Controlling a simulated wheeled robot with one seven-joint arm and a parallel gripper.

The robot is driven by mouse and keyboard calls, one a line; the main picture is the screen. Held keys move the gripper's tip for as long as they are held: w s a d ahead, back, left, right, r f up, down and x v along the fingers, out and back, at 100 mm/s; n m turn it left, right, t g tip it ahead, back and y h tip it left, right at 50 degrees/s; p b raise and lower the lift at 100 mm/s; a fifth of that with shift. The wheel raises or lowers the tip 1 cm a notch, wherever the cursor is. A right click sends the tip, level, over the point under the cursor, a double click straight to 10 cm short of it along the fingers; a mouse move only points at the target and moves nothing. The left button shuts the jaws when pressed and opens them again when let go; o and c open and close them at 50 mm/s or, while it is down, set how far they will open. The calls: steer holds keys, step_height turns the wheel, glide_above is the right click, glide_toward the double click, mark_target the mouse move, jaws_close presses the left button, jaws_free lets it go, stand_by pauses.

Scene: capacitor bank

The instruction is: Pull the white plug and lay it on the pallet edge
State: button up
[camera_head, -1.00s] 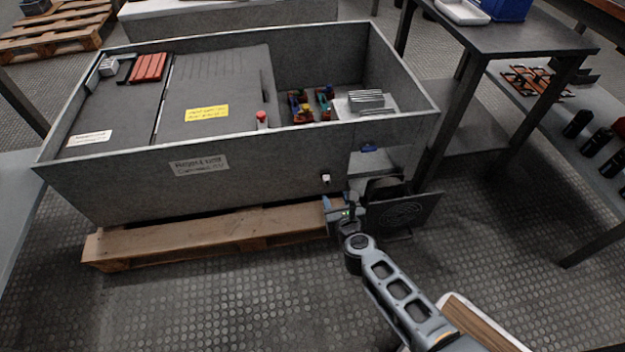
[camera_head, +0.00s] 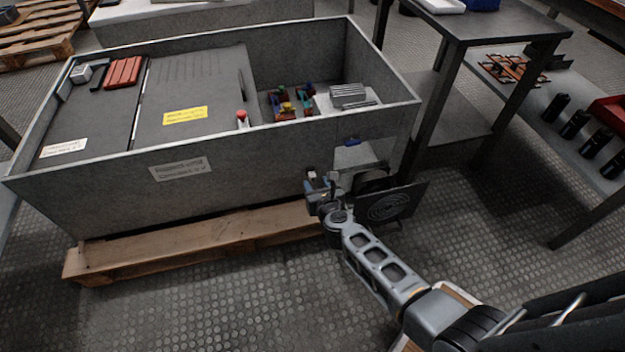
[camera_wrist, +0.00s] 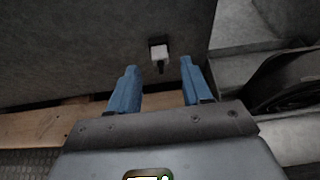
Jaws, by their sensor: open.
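The white plug (camera_wrist: 160,52) sits in a dark socket on the front wall of the grey cabinet (camera_head: 110,190). In the wrist view it lies just beyond the gap between my fingertips and slightly above them. My gripper (camera_wrist: 157,72) is open and empty, with its two blue fingers apart and pointing at the wall.
A dark hinged panel (camera_head: 390,205) stands open just right of my gripper, beside an opening in the wall. A grey table (camera_head: 490,30) stands to the right. The pallet's front ledge is bare to the left.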

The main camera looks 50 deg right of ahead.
mark_target(313, 178)
steer(key=shift+b+x, duration=0.8)
steer(key=shift+x, duration=1.25)
jaws_close()
steer(key=o, duration=0.7)
jaws_free()
steer(key=p+v, duration=0.3)
steer(key=v, duration=0.4)
steer(key=shift+s+a+r, duration=0.15)
steer(key=shift+s+a, duration=0.05)
steer(key=shift+s, duration=0.1)
steer(key=shift+c, duration=0.5)
